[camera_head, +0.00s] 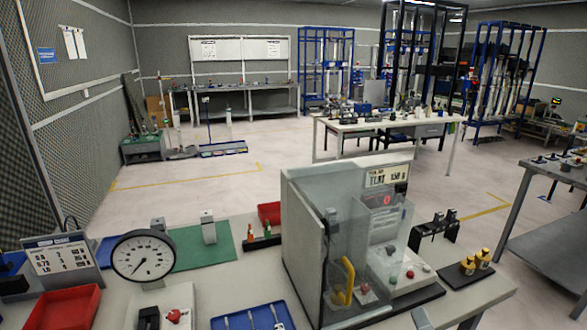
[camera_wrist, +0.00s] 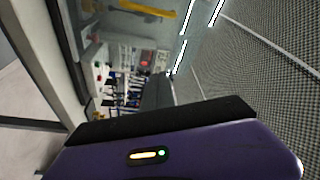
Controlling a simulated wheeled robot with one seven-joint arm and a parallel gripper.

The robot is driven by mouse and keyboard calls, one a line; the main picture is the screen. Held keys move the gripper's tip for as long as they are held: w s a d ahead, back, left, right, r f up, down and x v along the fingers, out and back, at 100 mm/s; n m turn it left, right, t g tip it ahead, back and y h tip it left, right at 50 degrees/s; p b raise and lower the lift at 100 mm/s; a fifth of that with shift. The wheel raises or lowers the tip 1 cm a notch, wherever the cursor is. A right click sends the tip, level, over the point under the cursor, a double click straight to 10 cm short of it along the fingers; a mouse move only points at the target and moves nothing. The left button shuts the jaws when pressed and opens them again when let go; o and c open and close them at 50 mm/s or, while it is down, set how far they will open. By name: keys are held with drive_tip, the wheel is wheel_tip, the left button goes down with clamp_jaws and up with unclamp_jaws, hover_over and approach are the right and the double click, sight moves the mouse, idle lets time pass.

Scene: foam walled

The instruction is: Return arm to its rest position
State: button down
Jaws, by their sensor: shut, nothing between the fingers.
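My gripper (camera_wrist: 157,92) shows in the wrist view as a grey finger shape beyond a black bar and a purple housing with a small lit indicator. It is shut with nothing held. The wrist view is turned on its side, with the room's back area, ceiling lights and a mesh wall beyond the gripper. In the head view I cannot make out my gripper or the arm's overall pose.
A clear-walled enclosure (camera_head: 305,250) stands on the near bench. Beside it are a dial gauge (camera_head: 143,257), a red tray (camera_head: 68,308), a blue tray (camera_head: 228,322), a green mat (camera_head: 190,246) and yellow parts (camera_head: 483,259). Open floor (camera_head: 225,180) lies behind.

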drive_tip(key=s+f+n+g, duration=0.1)
drive_tip(key=s+f+n, duration=0.2)
drive_tip(key=s, duration=0.7)
drive_tip(key=s+a+f+n+g, duration=0.1)
drive_tip(key=s+n, duration=0.4)
drive_tip(key=s, duration=0.6)
drive_tip(key=s+a+f+n+g+h, duration=0.1)
drive_tip(key=s+f+n, duration=0.3)
drive_tip(key=s, duration=0.7)
drive_tip(key=shift+s+f+g, duration=0.25)
drive_tip(key=shift+f+g, duration=0.45)
drive_tip(key=shift+f, duration=0.05)
